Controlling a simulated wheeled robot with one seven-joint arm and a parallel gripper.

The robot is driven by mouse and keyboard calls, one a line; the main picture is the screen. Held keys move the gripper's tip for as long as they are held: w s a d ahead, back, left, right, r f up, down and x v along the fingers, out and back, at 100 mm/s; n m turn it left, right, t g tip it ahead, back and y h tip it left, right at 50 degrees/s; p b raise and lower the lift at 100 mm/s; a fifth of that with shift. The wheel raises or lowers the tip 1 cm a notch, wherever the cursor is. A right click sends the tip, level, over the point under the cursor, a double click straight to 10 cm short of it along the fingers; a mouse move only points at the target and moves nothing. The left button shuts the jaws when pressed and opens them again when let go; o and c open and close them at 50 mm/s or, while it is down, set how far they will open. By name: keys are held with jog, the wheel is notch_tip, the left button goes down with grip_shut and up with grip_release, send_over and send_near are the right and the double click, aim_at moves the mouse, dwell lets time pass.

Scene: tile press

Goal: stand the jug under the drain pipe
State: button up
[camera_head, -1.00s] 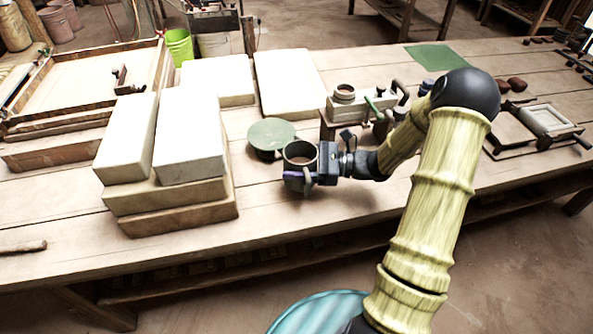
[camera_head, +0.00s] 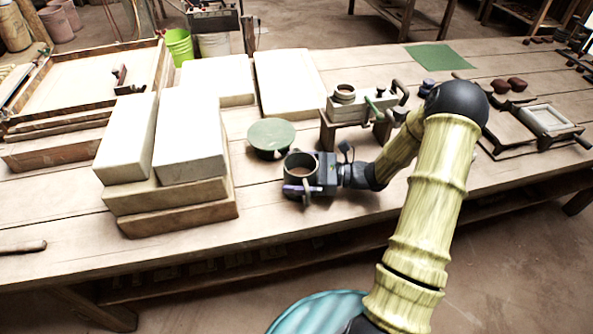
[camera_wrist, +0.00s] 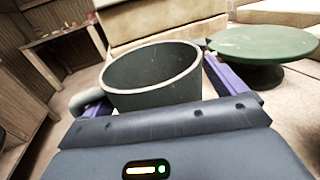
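The jug (camera_head: 301,165) is a dark grey-green, open-topped round vessel with a side handle, upright near the table's middle. My gripper (camera_head: 299,176) reaches it from the right, with a purple finger along its near side. In the wrist view the jug (camera_wrist: 150,82) sits between the two purple fingers, its handle at the left, and the gripper is shut on it. Whether its base touches the table is unclear. Behind and to the right, a pale box-shaped device (camera_head: 362,108) with a round cup and green lever stands on a wooden stand. I cannot clearly make out a drain pipe there.
A round green turntable (camera_head: 271,136) is just behind the jug. Stacked pale slabs (camera_head: 188,150) stand to the left, with another slab (camera_head: 288,82) behind. A framed tile mould (camera_head: 545,120) lies at far right. The table (camera_head: 330,232) is clear in front.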

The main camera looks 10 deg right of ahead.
jog(key=shift+f+b, duration=0.2)
jog(key=shift+b, duration=0.45)
jog(key=p+v, duration=0.2)
jog(key=v, duration=1.5)
jog(key=shift+d, duration=0.2)
